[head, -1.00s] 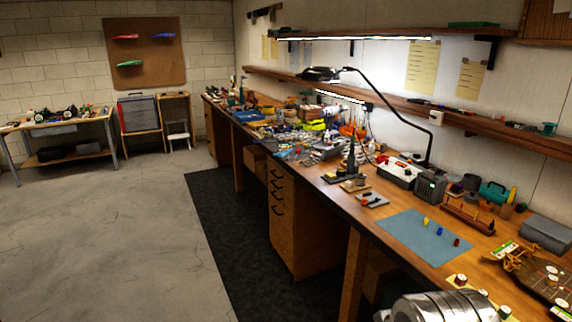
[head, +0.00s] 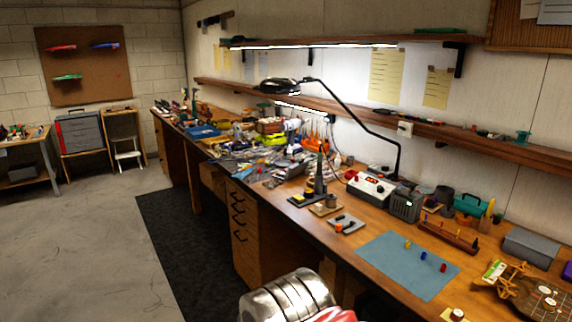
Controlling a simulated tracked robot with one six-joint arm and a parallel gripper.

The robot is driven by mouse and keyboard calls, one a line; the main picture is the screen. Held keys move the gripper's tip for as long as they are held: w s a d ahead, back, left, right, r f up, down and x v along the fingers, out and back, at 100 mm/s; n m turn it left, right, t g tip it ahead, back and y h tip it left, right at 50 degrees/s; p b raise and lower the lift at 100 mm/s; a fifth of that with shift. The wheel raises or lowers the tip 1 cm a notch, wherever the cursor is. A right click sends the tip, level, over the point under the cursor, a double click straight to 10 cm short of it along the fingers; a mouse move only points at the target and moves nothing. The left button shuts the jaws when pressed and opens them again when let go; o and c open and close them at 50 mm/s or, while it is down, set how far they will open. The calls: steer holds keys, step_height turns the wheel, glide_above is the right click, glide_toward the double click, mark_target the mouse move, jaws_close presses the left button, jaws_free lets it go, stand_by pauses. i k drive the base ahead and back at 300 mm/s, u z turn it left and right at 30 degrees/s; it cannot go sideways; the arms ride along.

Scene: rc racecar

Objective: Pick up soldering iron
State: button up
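On the long wooden workbench (head: 290,225), a dark upright tool (head: 319,178) with a slim greenish top stands on a small base. It looks like the soldering iron in its stand, but it is too small to be certain. A white station box with a red display (head: 371,187) sits to its right. A silver rounded part of my own arm shows at the bottom centre. My gripper is not in view.
A blue-grey mat (head: 400,265) holds several small coloured parts. A black-armed lamp (head: 350,105) reaches over the bench. Cluttered tools fill the bench's far half. The concrete floor (head: 80,240) at left is open, beside a dark floor mat (head: 180,240).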

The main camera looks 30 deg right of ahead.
mark_target(320, 155)
steer(key=u, duration=0.15)
steer(key=i, duration=2.15)
steer(key=z, duration=0.7)
steer(key=i, duration=0.55)
steer(key=z, duration=0.9)
steer(key=i, duration=0.6)
steer(key=z, duration=0.3)
